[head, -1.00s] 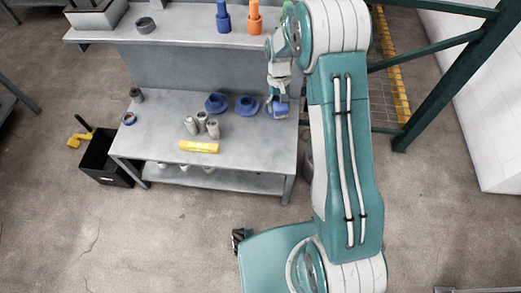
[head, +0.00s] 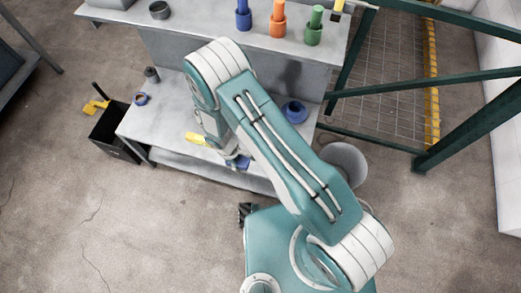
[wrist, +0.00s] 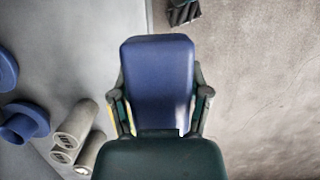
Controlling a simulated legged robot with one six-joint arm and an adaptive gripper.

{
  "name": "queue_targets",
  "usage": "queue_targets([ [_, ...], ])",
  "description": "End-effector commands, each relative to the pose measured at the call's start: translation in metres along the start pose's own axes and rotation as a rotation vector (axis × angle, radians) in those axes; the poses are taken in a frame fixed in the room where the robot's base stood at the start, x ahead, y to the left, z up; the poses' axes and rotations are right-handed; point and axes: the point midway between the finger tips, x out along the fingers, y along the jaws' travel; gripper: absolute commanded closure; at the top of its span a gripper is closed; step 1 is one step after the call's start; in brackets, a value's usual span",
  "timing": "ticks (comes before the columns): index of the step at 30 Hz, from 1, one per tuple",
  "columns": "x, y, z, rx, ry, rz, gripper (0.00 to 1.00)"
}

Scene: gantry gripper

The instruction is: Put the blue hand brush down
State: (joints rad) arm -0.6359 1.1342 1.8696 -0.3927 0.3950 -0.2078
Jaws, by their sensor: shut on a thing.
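The blue hand brush (wrist: 158,75) fills the middle of the wrist view, with its broad blue face towards the camera. My gripper (wrist: 160,103) is shut on it, one finger at each side. In the head view the brush (head: 238,162) shows only as a small blue patch below my arm, near the front edge of the workbench (head: 165,120). In the wrist view the brush overlaps the bench edge, with floor to the right. I cannot tell its height above the bench. Bristles are not visible.
Grey cylinders (wrist: 74,130) and a blue flanged piece (wrist: 18,125) stand on the bench to the left. Another blue flanged piece (head: 294,111) stands further right in the head view. A yellow object (head: 196,138) is partly hidden. A black bin (head: 114,133) stands on the floor.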

Motion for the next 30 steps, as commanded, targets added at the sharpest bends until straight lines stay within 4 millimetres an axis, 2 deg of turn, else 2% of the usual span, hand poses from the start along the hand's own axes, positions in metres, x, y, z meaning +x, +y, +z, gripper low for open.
queue_targets([
  [1,0.007,0.011,0.004,0.008,-0.001,-0.002,0.83],
  [9,0.038,0.063,0.018,0.008,-0.005,0.0,0.83],
  [15,0.073,0.09,0.022,0.007,-0.005,-0.001,0.83],
  [18,0.087,0.101,0.024,0.006,-0.003,-0.001,0.83],
  [24,0.104,0.113,0.024,0.007,-0.003,0.0,0.83],
  [30,0.129,0.113,0.016,0.004,-0.005,0.001,0.83],
])
